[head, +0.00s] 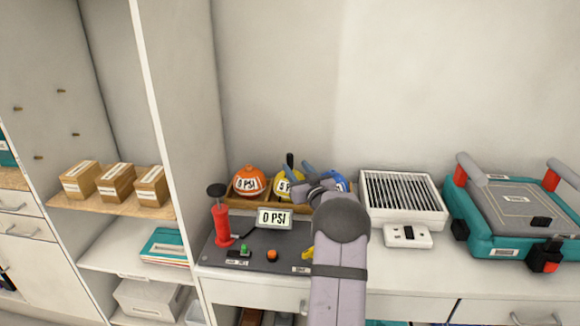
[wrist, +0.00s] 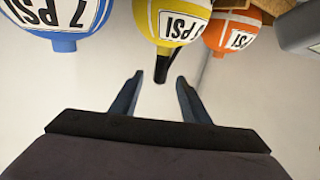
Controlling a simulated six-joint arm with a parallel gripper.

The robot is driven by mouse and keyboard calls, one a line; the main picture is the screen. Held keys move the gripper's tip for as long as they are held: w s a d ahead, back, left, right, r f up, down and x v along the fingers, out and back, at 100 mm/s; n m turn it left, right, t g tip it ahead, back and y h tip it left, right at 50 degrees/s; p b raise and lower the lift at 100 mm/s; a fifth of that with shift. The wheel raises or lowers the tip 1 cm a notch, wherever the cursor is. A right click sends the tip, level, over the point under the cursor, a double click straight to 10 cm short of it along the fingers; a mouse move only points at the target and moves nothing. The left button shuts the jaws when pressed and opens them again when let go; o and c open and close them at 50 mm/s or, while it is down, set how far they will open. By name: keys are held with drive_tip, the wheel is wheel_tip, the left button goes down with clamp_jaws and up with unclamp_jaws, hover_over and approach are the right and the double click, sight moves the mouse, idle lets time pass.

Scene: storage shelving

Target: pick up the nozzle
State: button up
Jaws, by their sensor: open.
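A black nozzle (head: 290,160) stands up from the top of the yellow ball (head: 283,186), which is labelled in PSI. In the wrist view, which looks upside down, the nozzle (wrist: 161,66) points out from the yellow ball (wrist: 180,22). My gripper (wrist: 160,80) is open, with one blue-grey finger on each side of the nozzle's tip line and no visible contact. In the head view my gripper (head: 300,168) is above the balls, and my arm hides part of the blue ball (head: 338,179).
An orange ball (head: 249,179) sits left of the yellow one in a wooden tray. A red pump (head: 221,224) and a 0 PSI display (head: 274,217) stand on a dark board in front. A white vented box (head: 403,199) is to the right.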

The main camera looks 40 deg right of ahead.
sight(291, 162)
drive_tip(key=shift+w+d, duration=0.15)
drive_tip(key=shift+w, duration=0.45)
drive_tip(key=shift+p+x, duration=0.6)
drive_tip(key=shift+x, duration=1.95)
clamp_jaws()
